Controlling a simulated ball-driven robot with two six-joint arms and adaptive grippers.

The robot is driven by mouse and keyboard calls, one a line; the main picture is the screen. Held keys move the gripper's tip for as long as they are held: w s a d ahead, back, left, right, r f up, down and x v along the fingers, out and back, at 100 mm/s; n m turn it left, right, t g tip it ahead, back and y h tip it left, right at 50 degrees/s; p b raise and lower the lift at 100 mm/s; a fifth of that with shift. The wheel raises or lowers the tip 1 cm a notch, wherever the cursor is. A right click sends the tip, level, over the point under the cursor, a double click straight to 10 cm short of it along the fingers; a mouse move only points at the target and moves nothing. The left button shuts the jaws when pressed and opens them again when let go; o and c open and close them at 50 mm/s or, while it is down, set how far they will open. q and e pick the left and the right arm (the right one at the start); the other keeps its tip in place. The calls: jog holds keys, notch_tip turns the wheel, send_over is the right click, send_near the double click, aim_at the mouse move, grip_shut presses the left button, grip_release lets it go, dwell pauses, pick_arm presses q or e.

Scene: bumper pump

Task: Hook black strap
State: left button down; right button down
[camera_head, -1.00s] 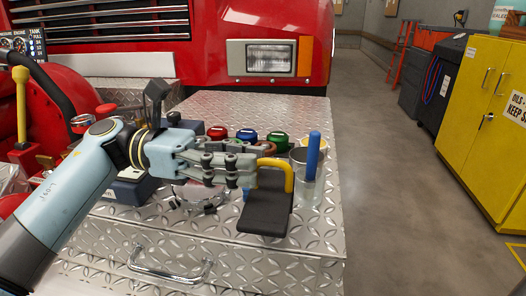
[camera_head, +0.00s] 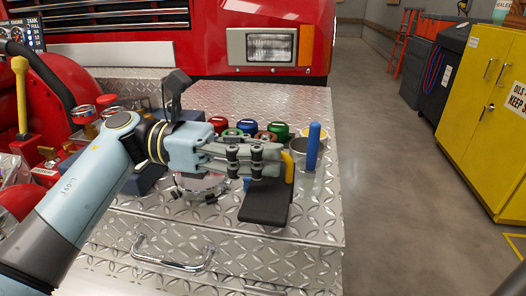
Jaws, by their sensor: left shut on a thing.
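My left gripper (camera_head: 278,160) reaches in from the left over the diamond-plate bumper (camera_head: 215,235). It is shut on the black strap (camera_head: 265,206), near the strap's yellow curved end (camera_head: 288,167). The fingers hide part of the yellow piece. The strap's wide black part hangs below the fingers, at or just above the plate; I cannot tell whether it touches. My right gripper is not in view.
A clear cup with a blue-handled thing (camera_head: 313,148) stands just right of the strap. Red (camera_head: 218,124), blue (camera_head: 246,126) and green (camera_head: 279,130) caps sit behind the gripper. A round metal piece (camera_head: 203,187) lies left of the strap.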

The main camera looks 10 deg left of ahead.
aim_at(252, 219)
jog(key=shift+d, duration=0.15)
